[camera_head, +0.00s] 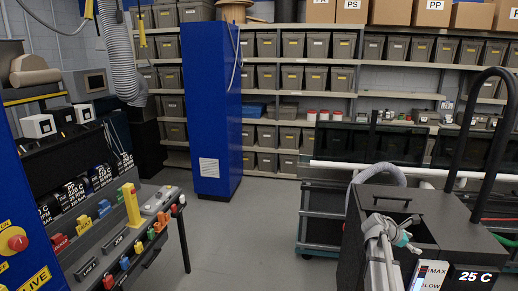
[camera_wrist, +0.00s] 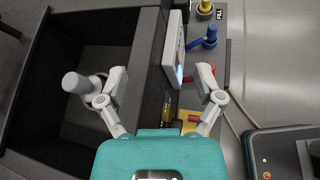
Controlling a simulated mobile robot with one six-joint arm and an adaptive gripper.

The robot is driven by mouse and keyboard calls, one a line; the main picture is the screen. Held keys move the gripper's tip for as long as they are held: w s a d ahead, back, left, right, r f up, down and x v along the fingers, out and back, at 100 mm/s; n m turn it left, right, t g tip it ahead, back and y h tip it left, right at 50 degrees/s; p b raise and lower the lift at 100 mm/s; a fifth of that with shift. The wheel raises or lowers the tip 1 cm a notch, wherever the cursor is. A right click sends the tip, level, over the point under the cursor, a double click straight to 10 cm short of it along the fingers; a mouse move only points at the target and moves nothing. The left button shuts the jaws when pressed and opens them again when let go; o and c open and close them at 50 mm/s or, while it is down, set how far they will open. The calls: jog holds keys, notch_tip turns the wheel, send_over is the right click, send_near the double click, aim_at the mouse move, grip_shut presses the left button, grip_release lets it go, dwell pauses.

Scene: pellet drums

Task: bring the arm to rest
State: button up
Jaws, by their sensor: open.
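My gripper (camera_wrist: 162,79) is open in the wrist view, its two grey fingers spread apart with nothing held between them. Below it are the side wall of a dark open box (camera_wrist: 28,95) and a white panel with a lit screen (camera_wrist: 174,50). A grey cylindrical fitting (camera_wrist: 78,84) shows in the box, left of the left finger; I cannot tell whether they touch. In the head view my arm shows at the lower right, in front of a dark hopper unit (camera_head: 440,222) marked "25 C". The fingertips are not clear there.
A bench with coloured levers (camera_head: 131,205) and labelled cylinders stands at left. A tall blue cabinet (camera_head: 210,120) stands behind the open grey floor (camera_head: 235,230). Bin shelves line the back wall. A black curved handle (camera_head: 508,110) rises at right. Blue and yellow knobs (camera_wrist: 210,38) lie near my right finger.

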jog(key=s+a+f+m+y+b, duration=0.3)
jog(key=s+a+f+m+y, duration=0.1)
jog(key=a, duration=0.9)
jog(key=s+a+f+m+y+b, duration=0.3)
jog(key=s+a+f+m, duration=0.3)
jog(key=a+f, duration=0.3)
jog(key=s+a+f+m+y+b, duration=0.3)
jog(key=s+a+f+m+y, duration=0.2)
jog(key=a, duration=1.3)
jog(key=shift+s+f+m+b, duration=0.4)
jog(key=shift+f+m, duration=0.2)
jog(key=shift+f, duration=0.3)
jog(key=shift+d, duration=0.1)
jog(key=shift+c, duration=0.3)
